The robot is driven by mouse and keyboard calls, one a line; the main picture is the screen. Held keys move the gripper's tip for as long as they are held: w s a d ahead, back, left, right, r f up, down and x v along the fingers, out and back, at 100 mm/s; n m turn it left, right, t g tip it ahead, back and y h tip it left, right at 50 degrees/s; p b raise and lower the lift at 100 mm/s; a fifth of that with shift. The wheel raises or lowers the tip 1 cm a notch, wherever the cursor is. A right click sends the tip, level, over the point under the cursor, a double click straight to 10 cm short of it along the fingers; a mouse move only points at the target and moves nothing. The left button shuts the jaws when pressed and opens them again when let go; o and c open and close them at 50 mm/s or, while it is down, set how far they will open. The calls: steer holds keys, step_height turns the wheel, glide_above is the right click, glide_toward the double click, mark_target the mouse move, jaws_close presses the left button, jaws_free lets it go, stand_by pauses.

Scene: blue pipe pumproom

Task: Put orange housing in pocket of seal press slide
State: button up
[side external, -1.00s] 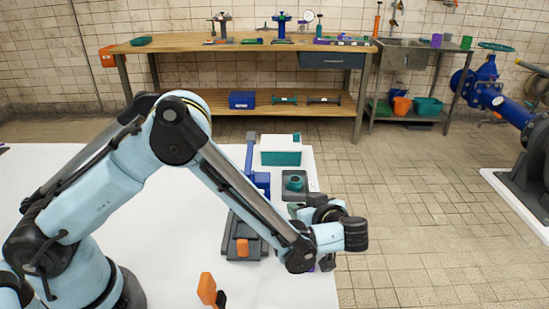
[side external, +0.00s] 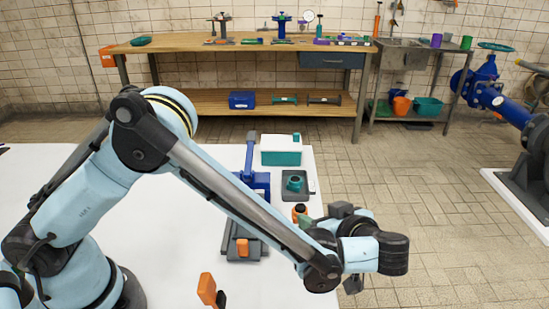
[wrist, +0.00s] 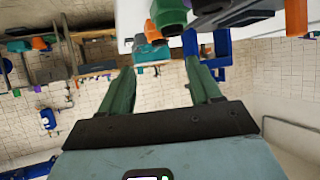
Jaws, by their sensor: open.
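An orange housing with a dark top (side external: 299,212) stands on the white table, right of the press slide. A small green part shows just below it; I cannot tell whether it is a fingertip. The dark grey seal press slide (side external: 243,230) lies in front of the blue press (side external: 257,182). An orange block (side external: 243,247) sits at the slide's front end, and the pocket is not clear. In the wrist view my gripper (wrist: 160,62) has its green fingers spread apart, with nothing between them. An orange piece (wrist: 152,32) shows beyond the tips; the slide (wrist: 235,12) is upper right.
A teal part (side external: 295,183) sits on a dark tray behind the housing. A white and teal box (side external: 281,150) stands farther back. An orange object (side external: 207,288) with a black part is at the table's front. The left of the table is mostly clear.

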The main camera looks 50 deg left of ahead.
steer(key=a+r+m, duration=0.1)
steer(key=r+m+h, duration=0.1)
steer(key=r, duration=0.1)
steer(key=a+r+m+h, duration=0.1)
steer(key=shift+a+r+g, duration=0.35)
steer(key=shift+g, duration=0.05)
steer(key=s+a+r+m+t+h, duration=0.2)
steer(key=s+a+m+h, duration=0.6)
steer(key=a, duration=0.4)
steer(key=shift+s+a+r+m+h, duration=0.35)
steer(key=shift+s+r+m, duration=0.55)
steer(key=shift+s, duration=0.3)
steer(key=shift+o, duration=0.5)
steer(key=shift+s+a+f+m+t+h, duration=0.15)
steer(key=shift+s+m+t+h, duration=0.2)
steer(key=shift+t, duration=0.25)
